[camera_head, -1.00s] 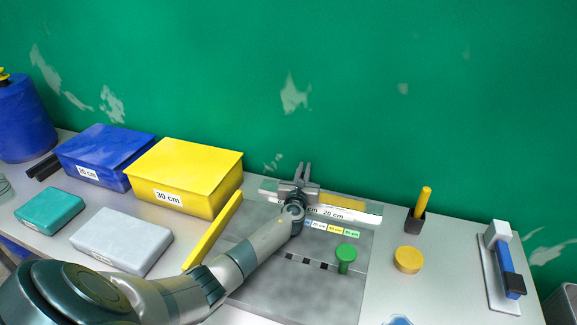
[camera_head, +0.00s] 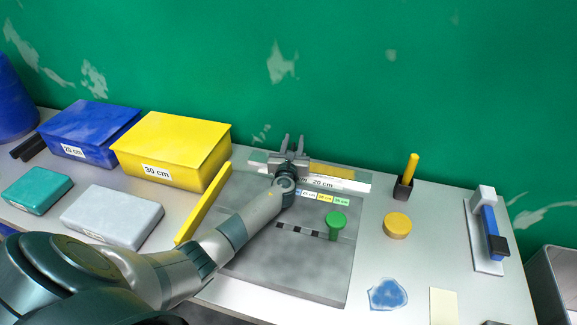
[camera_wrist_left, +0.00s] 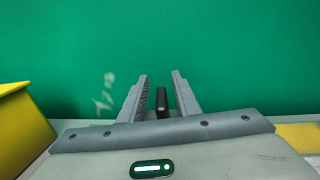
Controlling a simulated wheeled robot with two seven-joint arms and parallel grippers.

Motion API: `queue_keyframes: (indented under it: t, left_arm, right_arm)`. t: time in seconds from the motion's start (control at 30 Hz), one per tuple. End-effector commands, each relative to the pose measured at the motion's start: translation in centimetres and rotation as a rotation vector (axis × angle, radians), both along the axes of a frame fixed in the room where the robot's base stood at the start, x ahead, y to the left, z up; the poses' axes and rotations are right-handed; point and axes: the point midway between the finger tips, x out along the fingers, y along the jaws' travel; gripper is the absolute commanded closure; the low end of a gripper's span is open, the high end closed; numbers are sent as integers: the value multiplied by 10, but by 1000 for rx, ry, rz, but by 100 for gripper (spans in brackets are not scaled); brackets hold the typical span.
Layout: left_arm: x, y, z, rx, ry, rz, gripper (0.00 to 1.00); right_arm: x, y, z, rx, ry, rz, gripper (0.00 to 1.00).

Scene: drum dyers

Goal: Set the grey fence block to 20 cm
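The light rail (camera_head: 352,184) with a "20 cm" label runs along the back edge of the dark grey board (camera_head: 290,268). My left gripper (camera_head: 293,142) is over the rail, a little left of that label, pointing towards the green wall. In the left wrist view its two fingers (camera_wrist_left: 160,82) are apart, with a small dark upright piece (camera_wrist_left: 162,104) between them and gaps on both sides. I cannot tell whether this piece belongs to the grey fence block. I cannot make out the block in the head view; my gripper covers that stretch of rail. My right gripper is not in view.
A yellow "30 cm" box (camera_head: 172,148) and a blue box (camera_head: 88,128) stand left of the board. A yellow bar (camera_head: 204,204) lies along its left edge. A green knob (camera_head: 336,220) stands on it. A yellow disc (camera_head: 397,225) and a dark holder (camera_head: 403,189) stand right.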

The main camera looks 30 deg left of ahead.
Motion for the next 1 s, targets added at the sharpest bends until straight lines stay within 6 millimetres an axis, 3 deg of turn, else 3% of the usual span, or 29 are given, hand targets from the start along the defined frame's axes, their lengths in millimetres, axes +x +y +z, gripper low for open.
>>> queue_keyframes:
  t: [0.27, 0.8, 1.0]
  left_arm:
    - [-33, -16, -1, 0, 0, -3, 70]
    - [-118, -59, -2, 0, 1, -2, 70]
    - [-139, -69, -1, 0, 1, -2, 70]
  right_arm:
    - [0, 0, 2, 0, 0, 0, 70]
    - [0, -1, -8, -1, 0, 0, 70]
    - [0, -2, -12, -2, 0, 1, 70]
